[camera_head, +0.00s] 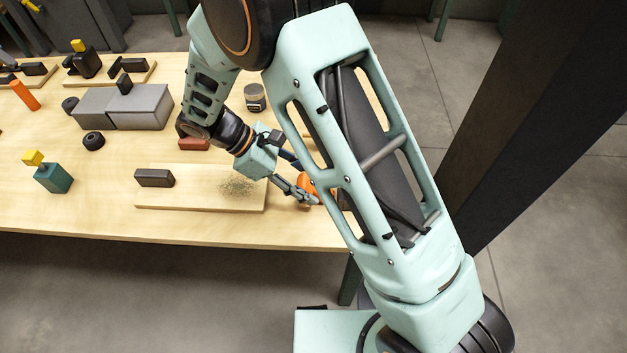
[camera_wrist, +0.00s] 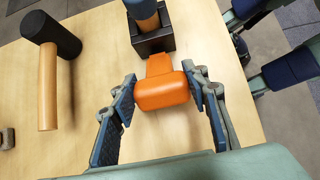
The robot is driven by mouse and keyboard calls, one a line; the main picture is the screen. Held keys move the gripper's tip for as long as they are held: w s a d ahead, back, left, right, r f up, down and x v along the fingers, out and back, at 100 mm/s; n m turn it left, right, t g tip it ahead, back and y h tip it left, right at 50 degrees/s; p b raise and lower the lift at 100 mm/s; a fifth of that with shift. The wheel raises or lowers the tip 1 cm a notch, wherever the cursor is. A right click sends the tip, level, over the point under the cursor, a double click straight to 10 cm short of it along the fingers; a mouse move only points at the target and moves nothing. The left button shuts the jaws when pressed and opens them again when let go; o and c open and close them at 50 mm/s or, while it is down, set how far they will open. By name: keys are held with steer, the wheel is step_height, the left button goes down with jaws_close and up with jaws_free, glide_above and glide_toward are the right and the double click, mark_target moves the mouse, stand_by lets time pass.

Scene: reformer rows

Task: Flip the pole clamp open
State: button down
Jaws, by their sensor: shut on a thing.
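My arm hides most of the clamp there. How far the lever is turned is hard to tell.
A hammer-like tool (camera_wrist: 48,80) with a dark head lies left of the clamp. A pale board (camera_head: 200,198) bears a dark block (camera_head: 155,178). A jar (camera_head: 255,97), grey boxes (camera_head: 140,108) and a teal block (camera_head: 54,178) stand on the wooden table (camera_head: 90,215).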

steer(key=shift+a+f+h, duration=0.25)
steer(key=shift+f+h, duration=0.1)
steer(key=shift+h, duration=0.3)
steer(key=shift+a+f+h, duration=0.25)
steer(key=shift+f+h, duration=0.05)
steer(key=shift+h, duration=0.35)
steer(key=c, duration=1.1)
jaws_free()
steer(key=v, duration=1.2)
